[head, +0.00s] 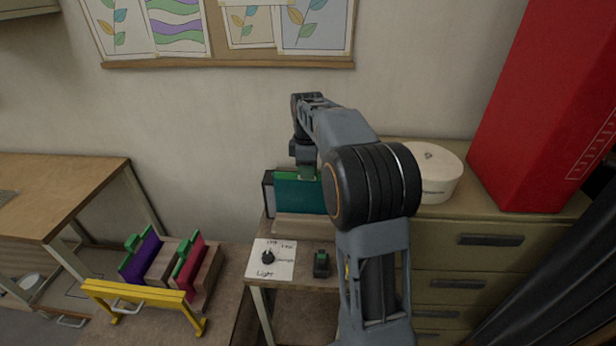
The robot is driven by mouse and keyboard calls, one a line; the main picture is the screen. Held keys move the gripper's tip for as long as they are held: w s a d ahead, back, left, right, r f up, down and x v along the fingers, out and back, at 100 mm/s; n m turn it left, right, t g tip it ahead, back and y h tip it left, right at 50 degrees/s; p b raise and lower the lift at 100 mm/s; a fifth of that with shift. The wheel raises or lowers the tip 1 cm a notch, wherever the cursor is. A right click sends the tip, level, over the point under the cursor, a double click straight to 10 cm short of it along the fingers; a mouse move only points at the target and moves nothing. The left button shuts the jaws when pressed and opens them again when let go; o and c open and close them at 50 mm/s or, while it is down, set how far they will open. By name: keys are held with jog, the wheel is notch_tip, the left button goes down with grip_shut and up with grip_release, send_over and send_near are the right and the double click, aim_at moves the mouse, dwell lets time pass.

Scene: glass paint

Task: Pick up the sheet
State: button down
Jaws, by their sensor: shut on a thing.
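A teal sheet (298,197) with a green top edge stands upright on the small table at the wall, behind a light wooden block (303,225). My gripper (306,172) points down at its top edge and is shut on the sheet there. My forearm hides the sheet's right part. A purple sheet (141,258) and a red sheet (189,263), each with a green grip on top, stand in wooden holders on the lower left table. I cannot tell whether the teal sheet is lifted clear of its support.
A white panel marked Light with a black knob (268,257) and a small dark, green-topped block (321,264) are in front. A yellow bar frame (137,292) stands at lower left. A round cream box (437,172) and tall red object (545,105) stand on the drawer cabinet (488,264).

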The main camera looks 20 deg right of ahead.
notch_tip(320, 180, up, 15)
jog(key=p, duration=0.1)
jog(key=shift+r+p, duration=0.15)
jog(key=shift+p, duration=0.2)
dwell(0.8)
dwell(0.5)
